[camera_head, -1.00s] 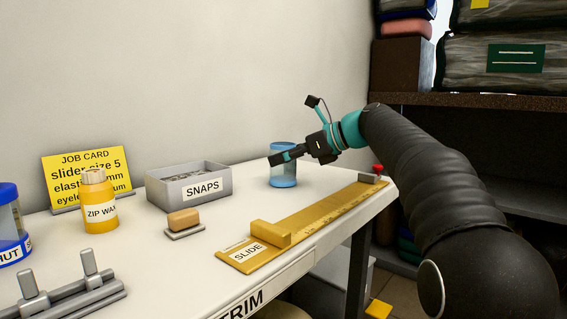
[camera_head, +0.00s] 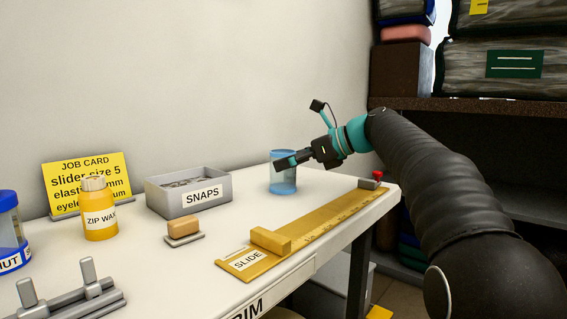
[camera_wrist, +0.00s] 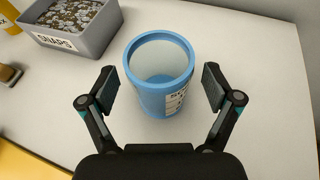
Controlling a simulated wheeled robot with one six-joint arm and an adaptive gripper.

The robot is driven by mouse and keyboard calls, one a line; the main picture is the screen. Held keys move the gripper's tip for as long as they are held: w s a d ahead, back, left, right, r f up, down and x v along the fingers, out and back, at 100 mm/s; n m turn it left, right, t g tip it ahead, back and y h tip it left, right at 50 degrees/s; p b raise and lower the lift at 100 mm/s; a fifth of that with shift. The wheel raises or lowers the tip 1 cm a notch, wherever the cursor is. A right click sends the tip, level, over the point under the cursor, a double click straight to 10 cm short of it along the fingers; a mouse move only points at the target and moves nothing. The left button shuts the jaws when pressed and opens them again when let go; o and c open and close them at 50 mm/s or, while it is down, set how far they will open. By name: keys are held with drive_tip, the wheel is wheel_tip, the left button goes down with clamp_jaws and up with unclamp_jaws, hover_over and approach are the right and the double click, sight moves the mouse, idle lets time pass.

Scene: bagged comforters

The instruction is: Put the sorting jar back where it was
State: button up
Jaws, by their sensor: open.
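The sorting jar (camera_head: 284,182), a clear blue-tinted cylinder with a blue rim, stands upright on the white table to the right of the SNAPS box. In the wrist view the jar (camera_wrist: 160,84) is between my two fingers, with a gap on each side, and part of a white label shows on its lower right. My gripper (camera_wrist: 160,88) is open around the jar. In the head view my gripper (camera_head: 293,160) is at the jar's upper part and hides some of it.
The grey SNAPS box (camera_head: 166,203) stands left of the jar. A yellow SLIDE gauge (camera_head: 320,226) lies along the front edge. A ZIP WAX bottle (camera_head: 97,219), a job card (camera_head: 62,190) and a blue-lidded jar (camera_head: 8,200) stand further left. Bare table surrounds the jar.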

drive_tip(key=p+v, duration=0.2)
drive_tip(key=v, duration=0.8)
drive_tip(key=shift+d+r, duration=0.2)
drive_tip(key=shift+d, duration=0.1)
drive_tip(key=shift+s, duration=0.1)
